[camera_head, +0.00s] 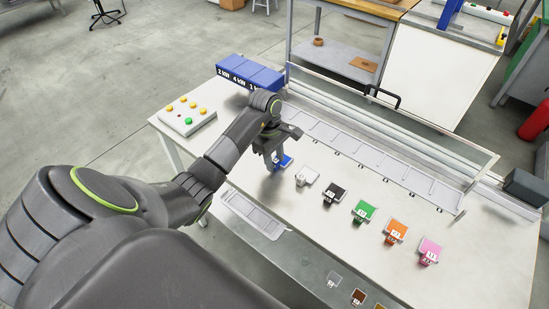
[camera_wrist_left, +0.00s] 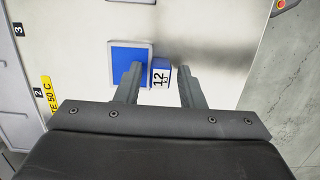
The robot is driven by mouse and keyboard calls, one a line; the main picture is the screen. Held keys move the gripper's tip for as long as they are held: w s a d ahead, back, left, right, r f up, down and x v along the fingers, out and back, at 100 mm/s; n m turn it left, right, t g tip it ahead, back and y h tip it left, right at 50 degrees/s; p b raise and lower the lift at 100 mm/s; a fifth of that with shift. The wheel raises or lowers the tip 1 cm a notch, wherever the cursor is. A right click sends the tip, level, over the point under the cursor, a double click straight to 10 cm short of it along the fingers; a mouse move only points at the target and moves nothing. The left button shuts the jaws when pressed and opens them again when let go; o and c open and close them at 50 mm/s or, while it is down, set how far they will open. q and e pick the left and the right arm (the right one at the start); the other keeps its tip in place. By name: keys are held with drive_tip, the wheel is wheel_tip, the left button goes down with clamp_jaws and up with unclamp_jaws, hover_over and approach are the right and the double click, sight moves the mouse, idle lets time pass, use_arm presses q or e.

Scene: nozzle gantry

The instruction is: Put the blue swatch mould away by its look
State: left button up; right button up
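The blue swatch mould (camera_head: 284,161) is at the left end of a row of swatches on the pale table. Whether a finger touches the block cannot be told. My right gripper is not in view.
White (camera_head: 306,177), black (camera_head: 333,192), green (camera_head: 363,211), orange (camera_head: 396,231) and pink (camera_head: 430,250) swatches continue the row. A slotted tray (camera_head: 375,155) runs behind. A small tray (camera_head: 254,213) is in front. Blue bins (camera_head: 250,73) and a button box (camera_head: 184,116) stand left.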

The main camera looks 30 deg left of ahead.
sight(275, 159)
use_arm(q)
drive_tip(key=shift+o, duration=0.2)
drive_tip(key=shift+r, duration=0.1)
drive_tip(key=shift+r+p, duration=0.15)
drive_tip(key=shift+p, duration=0.15)
drive_tip(key=r+b, duration=0.1)
drive_tip(key=r, duration=0.1)
drive_tip(key=a+r+b, duration=0.1)
drive_tip(key=r, duration=0.1)
drive_tip(key=shift+w+r, duration=0.1)
drive_tip(key=shift+r, duration=0.05)
wheel_tip(275, 159, up, 7)
drive_tip(key=p, duration=0.6)
drive_tip(key=shift+a+r, duration=0.2)
drive_tip(key=shift+a, duration=0.2)
drive_tip(key=shift+f, duration=0.1)
